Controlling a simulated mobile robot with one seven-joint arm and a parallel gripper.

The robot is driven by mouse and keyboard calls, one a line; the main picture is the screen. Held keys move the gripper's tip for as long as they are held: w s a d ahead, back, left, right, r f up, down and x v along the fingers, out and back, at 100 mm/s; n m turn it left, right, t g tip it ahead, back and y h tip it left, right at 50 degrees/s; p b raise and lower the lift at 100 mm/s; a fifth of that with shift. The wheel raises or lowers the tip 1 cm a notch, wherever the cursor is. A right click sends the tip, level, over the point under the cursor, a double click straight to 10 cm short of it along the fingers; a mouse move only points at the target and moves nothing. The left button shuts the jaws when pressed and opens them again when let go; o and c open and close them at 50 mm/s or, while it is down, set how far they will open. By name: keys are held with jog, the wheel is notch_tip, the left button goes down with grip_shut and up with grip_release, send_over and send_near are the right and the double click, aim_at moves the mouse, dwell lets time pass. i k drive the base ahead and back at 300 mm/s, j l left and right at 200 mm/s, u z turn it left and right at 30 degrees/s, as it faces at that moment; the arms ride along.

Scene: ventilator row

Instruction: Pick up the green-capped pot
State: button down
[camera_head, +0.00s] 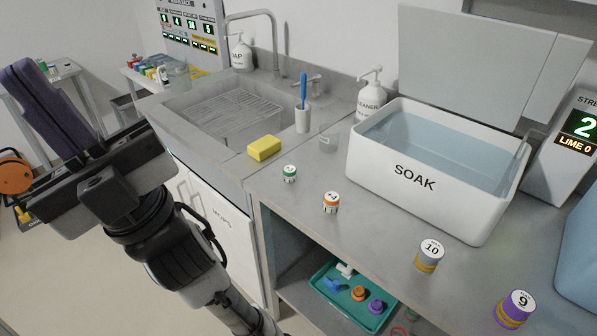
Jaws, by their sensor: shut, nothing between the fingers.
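The green-capped pot (289,173) is a small jar with a green band around its cap and a white numbered top. It stands upright on the steel counter (345,226), to the right of the yellow sponge. My gripper (33,76) is at the far left, well away from the pot and off the counter. Its dark fingers point up and left, are shut, and hold nothing.
An orange-capped pot (331,202) stands close by, with a grey-and-yellow pot (430,255) and a purple pot (515,308) further right. A clear cup (326,146), a brush holder (303,119) and the SOAK tub (409,207) stand behind. The sink (222,112) is left.

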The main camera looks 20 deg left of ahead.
aim_at(289, 170)
jog(key=i+j+z, duration=0.15)
jog(key=j, duration=0.75)
jog(key=j+z, duration=0.2)
jog(key=j, duration=0.7)
jog(key=j+z, duration=0.15)
jog(key=j, duration=0.75)
jog(key=k+j+z, duration=0.2)
jog(key=j, duration=0.7)
jog(key=i, duration=0.55)
